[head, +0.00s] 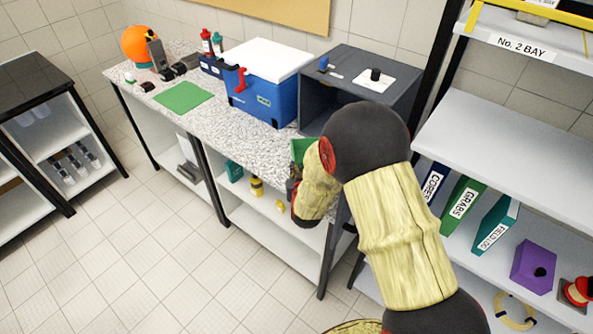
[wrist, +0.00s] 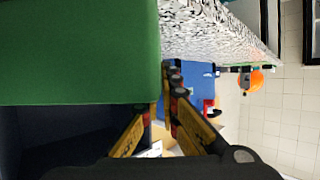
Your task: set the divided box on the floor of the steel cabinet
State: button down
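The green box (wrist: 80,55), which I take as the divided box, fills the upper left of the wrist view, very close. In the head view only a small part of the green box (head: 301,148) shows beside my arm, at the counter's front edge. My gripper (wrist: 169,72) has its yellow fingers close together at the green box's edge and seems shut on its wall; the box's dividers are hidden. The grey steel cabinet (head: 342,64) stands on the counter, open at the front. Its dark inside (wrist: 60,135) appears beside the green box in the wrist view.
A blue cooler (head: 265,95) with a white lid stands left of the cabinet. A shelf rack (head: 520,130) with binders stands close on the right.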

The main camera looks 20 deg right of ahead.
jog(key=shift+f, duration=0.15)
jog(key=c, duration=2)
grip_release()
jog(key=shift+c, duration=0.2)
